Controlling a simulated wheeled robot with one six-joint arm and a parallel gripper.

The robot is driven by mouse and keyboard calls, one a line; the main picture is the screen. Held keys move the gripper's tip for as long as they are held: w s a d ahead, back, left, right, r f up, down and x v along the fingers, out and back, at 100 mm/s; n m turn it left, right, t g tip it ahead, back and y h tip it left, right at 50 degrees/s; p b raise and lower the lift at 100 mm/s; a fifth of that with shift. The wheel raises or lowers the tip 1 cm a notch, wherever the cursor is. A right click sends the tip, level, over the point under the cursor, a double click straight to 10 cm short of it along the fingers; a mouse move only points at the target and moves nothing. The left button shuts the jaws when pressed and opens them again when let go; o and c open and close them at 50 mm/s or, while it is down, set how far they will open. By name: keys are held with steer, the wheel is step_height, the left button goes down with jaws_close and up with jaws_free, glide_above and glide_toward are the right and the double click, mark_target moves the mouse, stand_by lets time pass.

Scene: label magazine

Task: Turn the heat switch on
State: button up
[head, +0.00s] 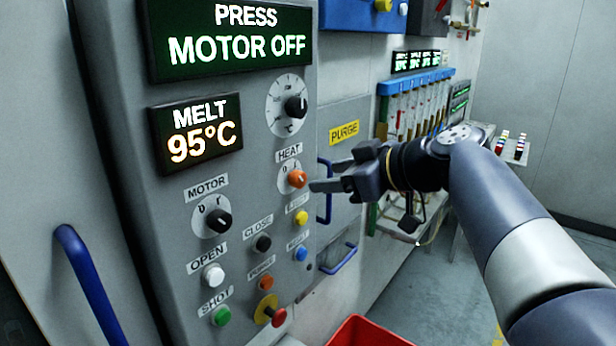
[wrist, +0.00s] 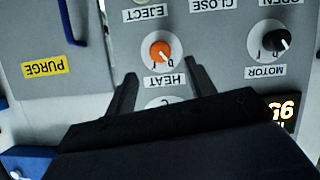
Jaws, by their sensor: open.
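The HEAT switch is an orange rotary knob (head: 297,179) on a white 0/I dial, on the front of the grey control panel. It also shows upside down near the middle of the wrist view (wrist: 160,50). I cannot tell surely which mark it points to. My gripper (head: 318,176) is open and empty just right of and in front of the knob. In the wrist view its two fingers (wrist: 163,76) are spread on either side of the HEAT label, with the knob beyond the tips. I see no contact with the knob.
A black MOTOR knob (head: 218,220) is lower left, and the temperature dial (head: 294,105) is above. Push buttons, including a black CLOSE button (head: 262,243), sit below. Displays read MOTOR OFF (head: 237,50) and MELT 95°C (head: 203,145). A blue handle (head: 325,190) stands behind my gripper.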

mark_target(302, 180)
steer(key=p+x, duration=0.1)
steer(key=x, duration=0.6)
steer(key=shift+d, duration=0.1)
steer(key=shift+s, duration=0.1)
steer(key=c, duration=1)
steer(key=shift+o, duration=0.2)
